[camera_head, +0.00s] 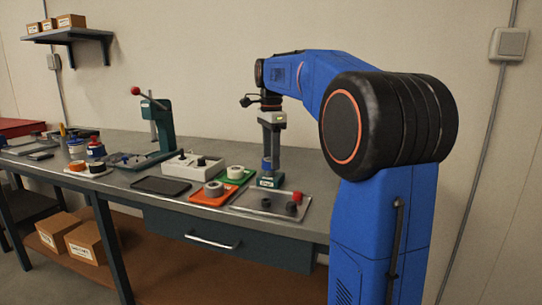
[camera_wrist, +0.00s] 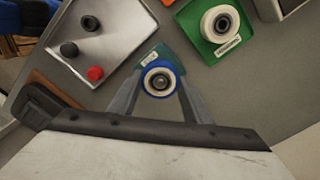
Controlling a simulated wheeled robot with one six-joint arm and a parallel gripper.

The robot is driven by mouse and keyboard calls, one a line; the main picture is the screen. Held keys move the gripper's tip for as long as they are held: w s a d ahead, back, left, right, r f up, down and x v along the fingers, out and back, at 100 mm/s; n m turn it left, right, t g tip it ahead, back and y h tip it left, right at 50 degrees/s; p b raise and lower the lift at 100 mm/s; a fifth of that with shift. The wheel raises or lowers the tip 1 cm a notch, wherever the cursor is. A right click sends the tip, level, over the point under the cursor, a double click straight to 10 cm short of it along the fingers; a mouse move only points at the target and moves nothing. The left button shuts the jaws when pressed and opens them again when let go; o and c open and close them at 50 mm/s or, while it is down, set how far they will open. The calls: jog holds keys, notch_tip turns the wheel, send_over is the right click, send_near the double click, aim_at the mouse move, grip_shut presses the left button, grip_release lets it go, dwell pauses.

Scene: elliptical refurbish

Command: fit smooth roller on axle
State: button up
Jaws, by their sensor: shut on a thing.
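My gripper (camera_head: 268,150) points straight down over the right part of the bench. It is shut on a round roller with a blue rim and a pale inner ring, which I take for the smooth roller (camera_wrist: 147,80). In the wrist view the roller sits between the fingertips, with the dark round end of the axle (camera_wrist: 160,82) in its middle. Directly below is a teal base (camera_head: 268,182) with a white label. The roller appears to be around the axle, but I cannot tell how far down it sits.
A metal tray (camera_wrist: 110,43) holds two black caps and a red one. A green tray (camera_wrist: 192,37) carries a pale roller (camera_wrist: 220,24). An orange tray (camera_head: 203,199) carries a grey roller (camera_head: 213,188). A white box (camera_head: 192,166) and a teal press (camera_head: 160,125) stand farther left.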

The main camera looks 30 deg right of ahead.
jog(key=shift+f, duration=0.2)
jog(key=o, duration=0.8)
jog(key=shift+r, duration=0.15)
jog(key=shift+r, duration=5.35)
